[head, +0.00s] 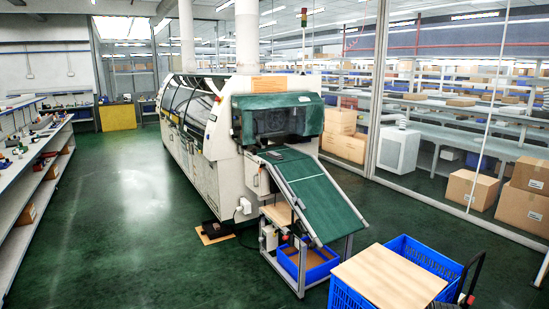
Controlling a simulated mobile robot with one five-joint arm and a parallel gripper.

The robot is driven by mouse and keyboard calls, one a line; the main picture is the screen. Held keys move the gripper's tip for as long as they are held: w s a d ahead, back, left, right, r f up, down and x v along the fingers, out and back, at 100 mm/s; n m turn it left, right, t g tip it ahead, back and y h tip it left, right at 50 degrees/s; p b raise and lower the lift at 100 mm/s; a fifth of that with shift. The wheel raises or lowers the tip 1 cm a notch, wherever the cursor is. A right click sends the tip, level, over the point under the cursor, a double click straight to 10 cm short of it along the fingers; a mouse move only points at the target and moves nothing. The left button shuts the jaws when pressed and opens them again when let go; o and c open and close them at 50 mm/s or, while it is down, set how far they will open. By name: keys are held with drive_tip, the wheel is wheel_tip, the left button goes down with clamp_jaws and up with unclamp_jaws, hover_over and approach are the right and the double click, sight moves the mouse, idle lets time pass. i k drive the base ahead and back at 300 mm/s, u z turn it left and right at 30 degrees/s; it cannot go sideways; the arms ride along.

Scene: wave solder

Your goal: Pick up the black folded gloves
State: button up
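I cannot make out the black folded gloves for certain. A small dark item (271,156) lies at the upper end of the green sloped conveyor, by the machine's opening; it is too small to tell what it is. Another dark object (216,230) sits on a brown sheet on the floor beside the machine. Several small items lie on the left shelves, too small to identify. My gripper is not in view.
A long white soldering machine (212,130) stands mid-room, with its green conveyor (322,196) sloping toward me. A blue crate (428,262) with a wooden board (390,277) stands front right. Shelves (30,185) line the left wall. The green floor (120,225) between is open.

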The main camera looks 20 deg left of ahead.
sight(273, 154)
drive_tip(key=u, duration=0.4)
drive_tip(key=i, duration=1.45)
drive_tip(key=u, duration=1.3)
drive_tip(key=i, duration=3.95)
drive_tip(key=z, duration=0.6)
drive_tip(key=k, duration=0.85)
drive_tip(key=z, duration=0.05)
drive_tip(key=i, duration=0.9)
drive_tip(key=u, duration=0.1)
